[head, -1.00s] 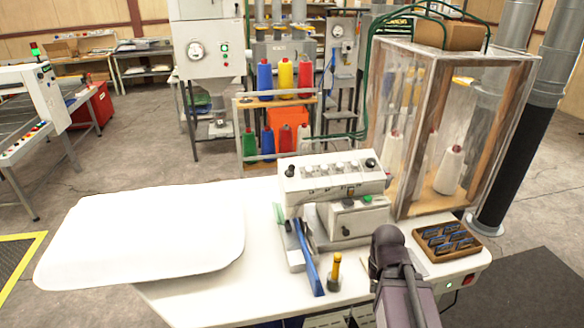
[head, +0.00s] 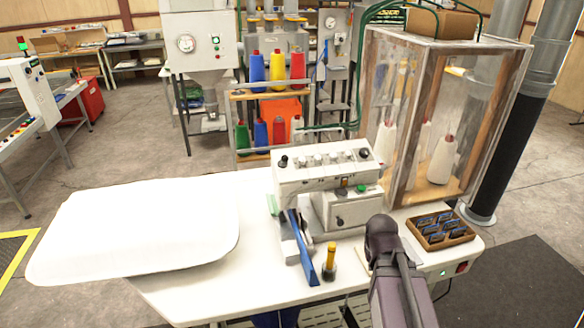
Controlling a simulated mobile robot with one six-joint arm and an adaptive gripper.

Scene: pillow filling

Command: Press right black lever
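A white sewing machine (head: 325,175) stands on the white table (head: 190,301). On its upper front edge are two black knob-like levers, a left one (head: 283,161) and a right one (head: 364,154). Another small black knob (head: 339,221) is on its lower front. My dark arm rises from the bottom edge, its rounded joint in front of and right of the machine. The gripper fingers do not show, and I see no contact with either lever.
A white pillow (head: 135,230) lies on the table's left. A brown tray (head: 440,232) is at the right. A clear-sided cabinet (head: 405,115) with thread cones stands behind it.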

